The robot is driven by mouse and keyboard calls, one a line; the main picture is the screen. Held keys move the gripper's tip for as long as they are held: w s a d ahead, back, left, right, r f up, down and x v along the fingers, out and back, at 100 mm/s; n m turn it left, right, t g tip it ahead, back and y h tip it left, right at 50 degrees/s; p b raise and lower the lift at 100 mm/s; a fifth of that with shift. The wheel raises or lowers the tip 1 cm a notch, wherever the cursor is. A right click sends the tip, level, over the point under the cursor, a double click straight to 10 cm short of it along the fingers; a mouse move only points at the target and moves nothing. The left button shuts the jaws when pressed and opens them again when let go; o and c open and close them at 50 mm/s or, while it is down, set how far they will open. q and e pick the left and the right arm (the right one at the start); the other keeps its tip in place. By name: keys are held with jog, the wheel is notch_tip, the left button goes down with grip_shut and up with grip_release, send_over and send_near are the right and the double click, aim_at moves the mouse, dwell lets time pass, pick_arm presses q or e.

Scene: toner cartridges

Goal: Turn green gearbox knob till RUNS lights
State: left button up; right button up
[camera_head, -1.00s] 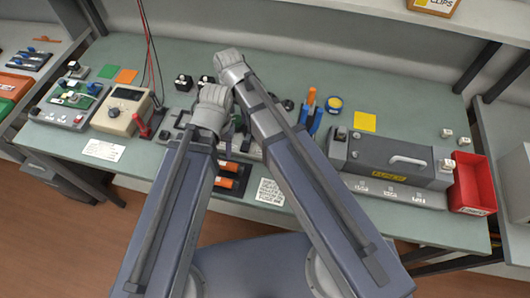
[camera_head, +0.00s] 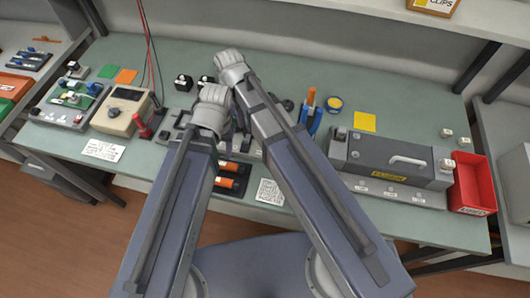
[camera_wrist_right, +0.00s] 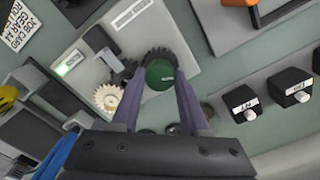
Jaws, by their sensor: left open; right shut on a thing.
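The green knob (camera_wrist_right: 160,75) shows in the right wrist view on a grey gearbox plate (camera_wrist_right: 185,62), beside a dark toothed gear and a cream gear (camera_wrist_right: 107,97). My right gripper (camera_wrist_right: 160,88) is shut on the knob, with one purple finger on each side. A small pale green, bright patch (camera_wrist_right: 70,62) is on the plate; I cannot read its lettering. In the head view, my right wrist (camera_head: 229,60) is the upper one. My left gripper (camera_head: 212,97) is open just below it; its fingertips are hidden. The arms hide most of the gearbox in the head view.
Two black labelled blocks (camera_wrist_right: 242,103) stand near the gearbox in the right wrist view. In the head view, a beige meter (camera_head: 120,110) stands to the left, and a grey machine (camera_head: 390,160) and a red bin (camera_head: 472,182) to the right. My arms are close together.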

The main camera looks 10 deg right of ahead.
jog(key=m, duration=0.7)
jog(key=shift+s, duration=0.1)
jog(key=o, duration=1.1)
jog(key=shift+c, duration=0.2)
